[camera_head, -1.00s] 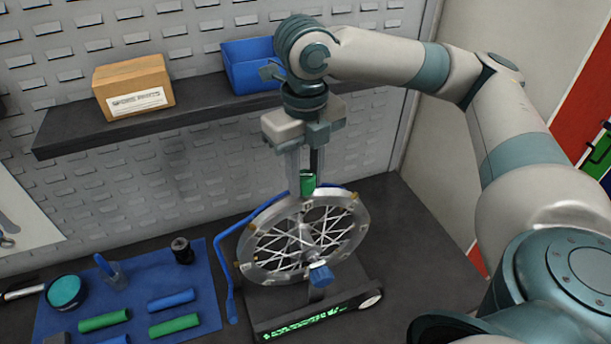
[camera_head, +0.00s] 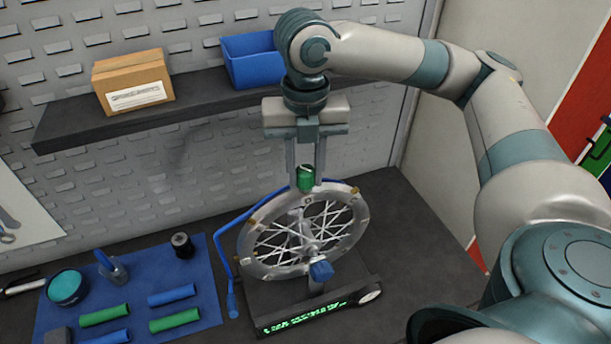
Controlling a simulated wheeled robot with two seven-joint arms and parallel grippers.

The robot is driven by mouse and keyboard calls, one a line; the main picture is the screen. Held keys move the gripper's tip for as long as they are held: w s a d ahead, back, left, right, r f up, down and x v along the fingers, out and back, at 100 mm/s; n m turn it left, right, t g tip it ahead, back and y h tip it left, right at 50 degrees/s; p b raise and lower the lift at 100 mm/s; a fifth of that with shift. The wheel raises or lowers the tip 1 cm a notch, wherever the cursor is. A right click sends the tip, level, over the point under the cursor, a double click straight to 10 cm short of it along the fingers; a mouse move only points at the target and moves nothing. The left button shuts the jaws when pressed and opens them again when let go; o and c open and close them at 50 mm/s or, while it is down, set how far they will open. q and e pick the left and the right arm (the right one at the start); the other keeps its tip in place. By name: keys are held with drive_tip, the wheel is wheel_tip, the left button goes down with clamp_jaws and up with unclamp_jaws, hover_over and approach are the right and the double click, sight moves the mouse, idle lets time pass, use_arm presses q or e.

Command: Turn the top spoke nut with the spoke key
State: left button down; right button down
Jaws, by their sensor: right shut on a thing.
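My right gripper (camera_head: 306,180) points straight down above the wheel and is shut on the green spoke key (camera_head: 305,177). The key is upright at the top of the rim of the spoked wheel (camera_head: 272,268). Its lower end meets or nearly meets the rim; the top spoke nut is hidden there, so I cannot tell whether the key sits on it. My left gripper is not in view.
A dark shelf (camera_head: 70,127) behind holds a cardboard box (camera_head: 133,82) and a blue bin (camera_head: 250,62). A blue mat (camera_head: 205,285) at left carries green and blue grips, a teal-topped tin and small items. A blue bent bar (camera_head: 222,262) stands beside the wheel.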

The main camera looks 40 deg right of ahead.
drive_tip(key=m, duration=0.3)
drive_tip(key=shift+s+f, duration=0.15)
drive_tip(key=shift+f, duration=0.1)
drive_tip(key=shift+m, duration=0.5)
drive_tip(key=m, duration=0.4)
drive_tip(key=shift+m, duration=0.7)
